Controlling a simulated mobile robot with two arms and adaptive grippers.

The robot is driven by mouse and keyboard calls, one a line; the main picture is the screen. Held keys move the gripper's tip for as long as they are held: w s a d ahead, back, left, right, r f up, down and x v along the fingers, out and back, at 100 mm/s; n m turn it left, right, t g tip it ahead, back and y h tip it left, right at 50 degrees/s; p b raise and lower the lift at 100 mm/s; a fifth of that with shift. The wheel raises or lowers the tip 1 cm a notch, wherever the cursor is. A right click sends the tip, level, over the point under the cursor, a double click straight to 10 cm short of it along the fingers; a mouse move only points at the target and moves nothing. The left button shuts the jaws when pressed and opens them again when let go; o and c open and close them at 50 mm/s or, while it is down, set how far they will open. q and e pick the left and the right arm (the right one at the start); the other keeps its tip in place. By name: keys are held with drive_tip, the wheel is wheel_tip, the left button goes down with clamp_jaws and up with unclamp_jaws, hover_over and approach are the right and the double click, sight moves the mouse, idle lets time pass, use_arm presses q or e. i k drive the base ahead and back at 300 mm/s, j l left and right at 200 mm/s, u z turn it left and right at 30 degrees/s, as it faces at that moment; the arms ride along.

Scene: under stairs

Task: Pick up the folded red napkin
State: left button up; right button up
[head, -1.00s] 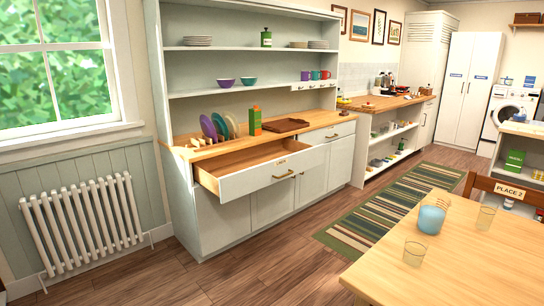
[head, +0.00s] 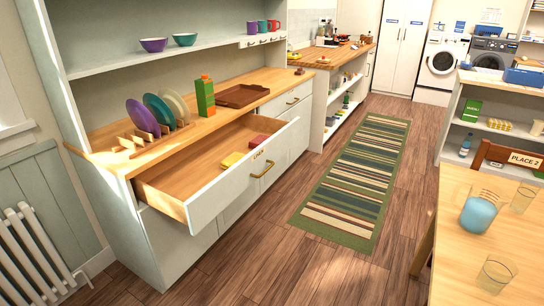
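A small folded red napkin (head: 258,140) lies inside the open drawer (head: 240,185), toward its right end and close to the front panel. A yellow folded item (head: 232,159) lies in the same drawer, to the left of the red one and a little apart from it. The drawer sticks out from the pale dresser below its wooden counter. Neither of my grippers is in the head view.
The dresser counter holds a plate rack (head: 150,137), a green and orange carton (head: 205,96) and a brown tray (head: 243,95). A striped rug (head: 355,178) lies on the floor. A wooden table (head: 465,240) with glasses and a blue jug (head: 478,215) stands at right. Floor before the drawer is clear.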

sight(257, 141)
drive_tip(key=i+j, duration=0.4)
drive_tip(key=i, duration=0.2)
drive_tip(key=i+l+u, duration=0.15)
drive_tip(key=i+l, duration=0.35)
drive_tip(key=i, duration=0.05)
